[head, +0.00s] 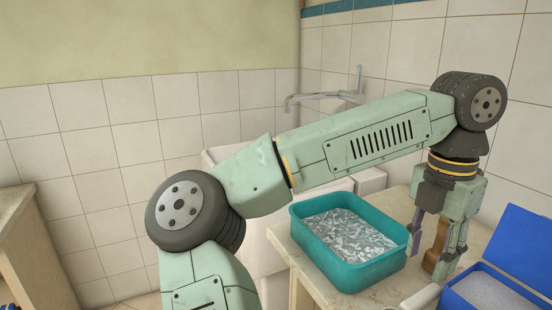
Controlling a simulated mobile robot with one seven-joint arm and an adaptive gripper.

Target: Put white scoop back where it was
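A white, rounded piece (422,297) lies on the counter at the bottom edge of the head view, left of the blue box. It may be the white scoop, but only part shows and I cannot tell its full shape. My gripper (430,262) points down over the right side of the counter, above and behind that white piece. Its fingers are apart. A brown upright object (436,250) shows between or just behind the fingers, and I cannot tell whether they touch it.
A teal tub (381,271) with whitish flakes stands on the counter (283,239), left of my gripper. A blue box (520,248) with its lid up and pale grains inside stands at the right. A faucet (330,96) and pale basin are behind. A wooden cabinet (35,255) is far left.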

